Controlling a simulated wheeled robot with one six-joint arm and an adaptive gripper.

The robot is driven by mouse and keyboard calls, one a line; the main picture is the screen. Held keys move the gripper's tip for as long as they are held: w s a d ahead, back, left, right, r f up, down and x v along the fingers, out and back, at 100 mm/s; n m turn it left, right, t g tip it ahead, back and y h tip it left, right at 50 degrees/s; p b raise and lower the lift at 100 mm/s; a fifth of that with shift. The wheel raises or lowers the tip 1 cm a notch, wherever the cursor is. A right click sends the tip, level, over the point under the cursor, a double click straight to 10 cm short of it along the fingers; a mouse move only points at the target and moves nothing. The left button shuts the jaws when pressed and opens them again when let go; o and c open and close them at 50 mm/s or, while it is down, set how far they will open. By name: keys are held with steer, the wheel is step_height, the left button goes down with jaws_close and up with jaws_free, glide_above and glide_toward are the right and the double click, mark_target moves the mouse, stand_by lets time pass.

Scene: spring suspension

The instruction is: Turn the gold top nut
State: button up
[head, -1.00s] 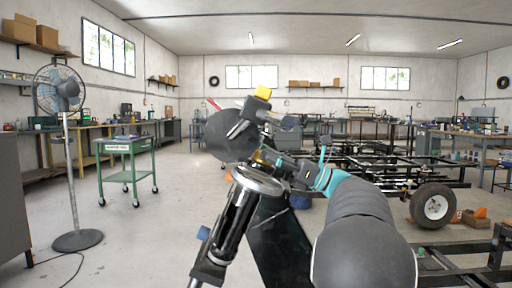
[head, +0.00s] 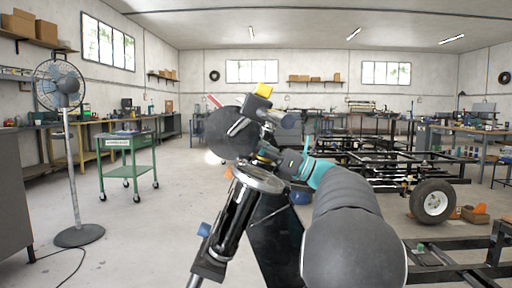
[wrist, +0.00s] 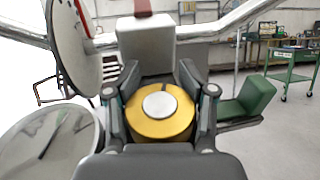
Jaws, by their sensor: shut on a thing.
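The gold top nut (wrist: 160,122) shows in the wrist view as a gold cylinder with a pale round centre. It sits between the two dark fingers of my gripper (wrist: 162,112), which touch its left and right sides. In the head view my gripper (head: 266,158) is at the top of the strut, beside its round metal plate (head: 259,178). The nut is mostly hidden by the gripper there. The strut's dark body (head: 228,225) leans, its top to the right, with a blue knob low on its left side.
A round metal disc (wrist: 48,142) lies close left of the gripper in the wrist view, with a red-edged disc (wrist: 76,40) above it. A green block (wrist: 256,93) stands to the right. A green cart (head: 128,157) and a fan (head: 66,150) stand left, with clear floor between.

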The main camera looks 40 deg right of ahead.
steer(key=shift+f+b, duration=0.25)
steer(key=shift+b, duration=0.15)
steer(key=shift+d+f+m+t+h+b, duration=0.1)
steer(key=shift+f+m+t+h+b, duration=0.1)
steer(key=shift+m+t+h+b, duration=0.65)
steer(key=m+h+b, duration=0.1)
steer(key=b, duration=0.1)
steer(key=m+t+h+b, duration=0.1)
steer(key=h+b, duration=0.1)
steer(key=shift+w+d+f+m+t, duration=0.1)
steer(key=shift+d+f+m+t, duration=0.05)
steer(key=shift+d+m+t, duration=0.15)
steer(key=shift+o, duration=0.2)
steer(key=m+h+b, duration=0.1)
steer(key=h, duration=0.1)
steer(key=m+t+h+b, duration=0.1)
steer(key=m+h, duration=0.1)
steer(key=shift+w+d+r+h, duration=0.15)
steer(key=shift+r+h, duration=0.05)
steer(key=shift+h, duration=0.05)
steer(key=shift+w+d+m+t+h, duration=0.1)
steer(key=shift+d+m+t+h, duration=0.05)
steer(key=shift+m+h, duration=0.95)
steer(key=shift+d+m+t+h, duration=0.15)
steer(key=shift+m+h, duration=0.5)
steer(key=shift+h, duration=0.75)
steer(key=shift+c, duration=0.2)
steer(key=o, duration=0.9)
steer(key=shift+r, duration=0.1)
